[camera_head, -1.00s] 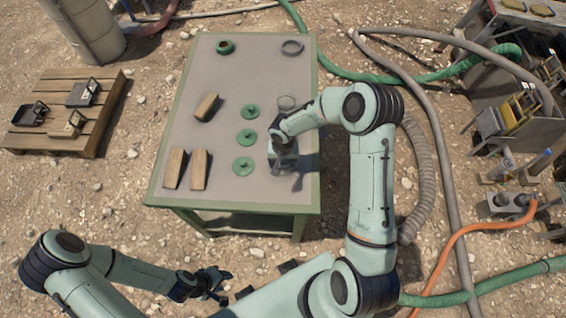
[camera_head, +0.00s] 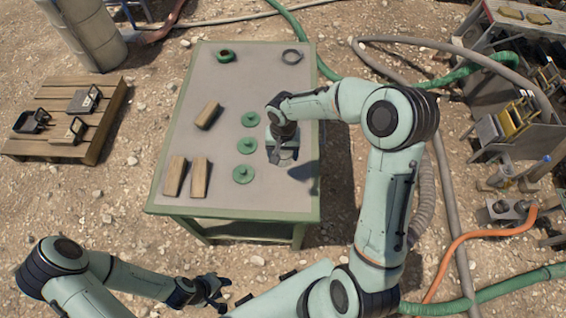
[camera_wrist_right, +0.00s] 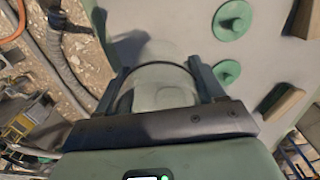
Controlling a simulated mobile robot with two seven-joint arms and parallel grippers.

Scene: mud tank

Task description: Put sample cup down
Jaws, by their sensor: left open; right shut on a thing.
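My right gripper (camera_head: 284,157) is over the right half of the green-edged table (camera_head: 235,205), just right of the green lids. In the right wrist view, its fingers (camera_wrist_right: 158,75) are on both sides of a pale, translucent sample cup (camera_wrist_right: 160,92), and it is shut on it. In the head view the cup is largely hidden by the gripper. I cannot tell whether its base touches the tabletop. My left gripper (camera_head: 214,290) is open and empty, in front of the table near its front edge.
Several green round lids (camera_head: 246,146) stand in a column left of the right gripper. Wooden blocks (camera_head: 208,115) lie further left. A green ring (camera_head: 226,56) and a dark ring (camera_head: 292,56) are at the back. The table's right front area is clear. Hoses run along the right.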

